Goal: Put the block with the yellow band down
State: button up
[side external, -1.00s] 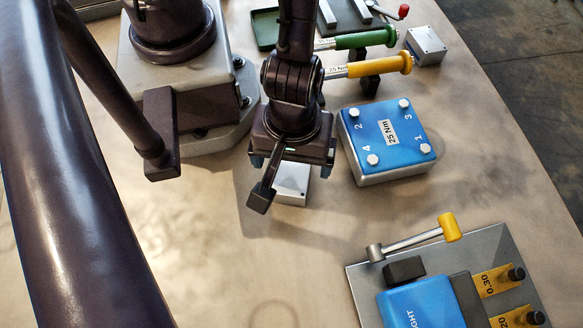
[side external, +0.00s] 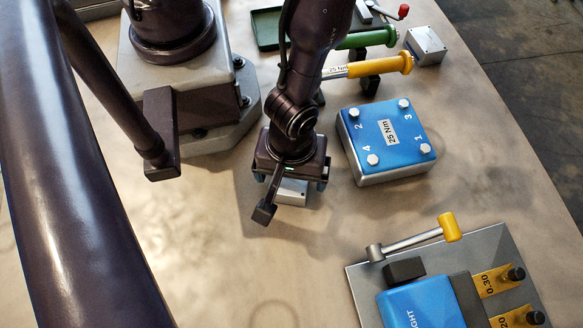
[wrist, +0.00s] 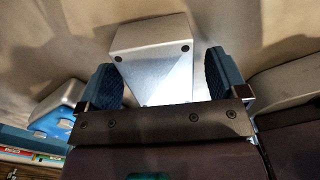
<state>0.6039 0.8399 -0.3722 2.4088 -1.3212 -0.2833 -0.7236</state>
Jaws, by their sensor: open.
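A plain silver-grey block (side external: 291,192) sits on the table below my gripper; no yellow band shows on the faces in view. In the wrist view the block (wrist: 153,50) stands between the two blue finger pads, with two dark holes on its near face. My gripper (wrist: 161,82) is open, and a gap shows between the block and the right pad. Whether the left pad touches the block I cannot tell. In the side view my gripper (side external: 290,184) hides the block's upper part.
A blue-topped box (side external: 388,142) marked 25 Nm stands close to the right. A grey plate (side external: 365,285) with a blue box and yellow-handled lever lies at lower right. Yellow (side external: 380,65) and green (side external: 366,39) handled tools and another grey block (side external: 426,46) are behind.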

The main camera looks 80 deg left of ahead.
jog(key=c, duration=1.4)
jog(key=shift+r, duration=0.2)
